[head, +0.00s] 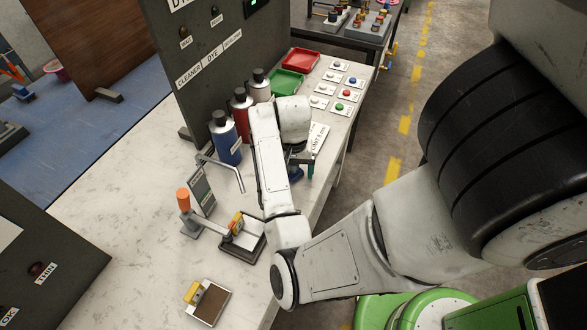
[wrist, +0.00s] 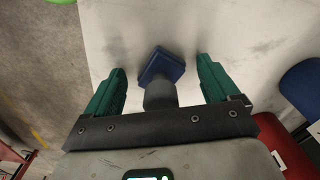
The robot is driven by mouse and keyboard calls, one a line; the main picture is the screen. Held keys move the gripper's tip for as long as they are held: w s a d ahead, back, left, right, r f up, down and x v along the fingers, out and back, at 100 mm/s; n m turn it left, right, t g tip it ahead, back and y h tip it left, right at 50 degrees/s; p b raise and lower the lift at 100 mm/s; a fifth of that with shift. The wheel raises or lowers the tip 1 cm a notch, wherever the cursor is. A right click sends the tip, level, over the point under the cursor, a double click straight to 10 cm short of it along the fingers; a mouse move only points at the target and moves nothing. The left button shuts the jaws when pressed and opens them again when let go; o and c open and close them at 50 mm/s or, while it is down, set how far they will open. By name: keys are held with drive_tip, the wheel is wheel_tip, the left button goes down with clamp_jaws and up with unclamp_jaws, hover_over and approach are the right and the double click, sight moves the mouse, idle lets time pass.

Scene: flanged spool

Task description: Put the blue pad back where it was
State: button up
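The blue pad (wrist: 165,66) has a square blue face and a grey round handle (wrist: 160,95). In the wrist view it lies between the two green fingers of my gripper (wrist: 161,68), with a gap on each side. The gripper is open and no finger touches the pad. In the head view a bit of the blue pad (head: 296,175) shows at the bench by the teal fingers of my gripper (head: 300,160). My arm hides much of this spot. I cannot tell whether the pad lies flat on the bench.
Bottles in blue (head: 225,138), red (head: 241,115) and grey stand left of my arm. Red (head: 300,62) and green (head: 286,83) trays and several button cards (head: 343,93) lie behind. A press-like fixture (head: 240,235) and a brown-topped block (head: 208,303) stand in front. The bench's right edge is close.

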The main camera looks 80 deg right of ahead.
wheel_tip(320, 180, up, 12)
drive_tip(key=p, duration=0.4)
drive_tip(key=shift+f, duration=0.15)
drive_tip(key=shift+d+r, duration=0.15)
drive_tip(key=shift+r, duration=0.25)
drive_tip(key=a+f+n, duration=0.2)
drive_tip(key=a+n, duration=0.3)
drive_tip(key=a, duration=0.3)
drive_tip(key=a+f+n, duration=0.3)
drive_tip(key=a+n, duration=0.2)
drive_tip(key=a, duration=0.3)
drive_tip(key=a+f+n+t, duration=0.1)
drive_tip(key=a+f+n, duration=0.2)
drive_tip(key=a+n, duration=0.2)
drive_tip(key=shift+s+a+f+n, duration=0.15)
drive_tip(key=shift+s+a+n, duration=0.05)
drive_tip(key=shift+a, duration=0.75)
drive_tip(key=shift+s+a+f+n, duration=0.1)
drive_tip(key=shift+s+a+n, duration=0.1)
drive_tip(key=shift+a, duration=0.75)
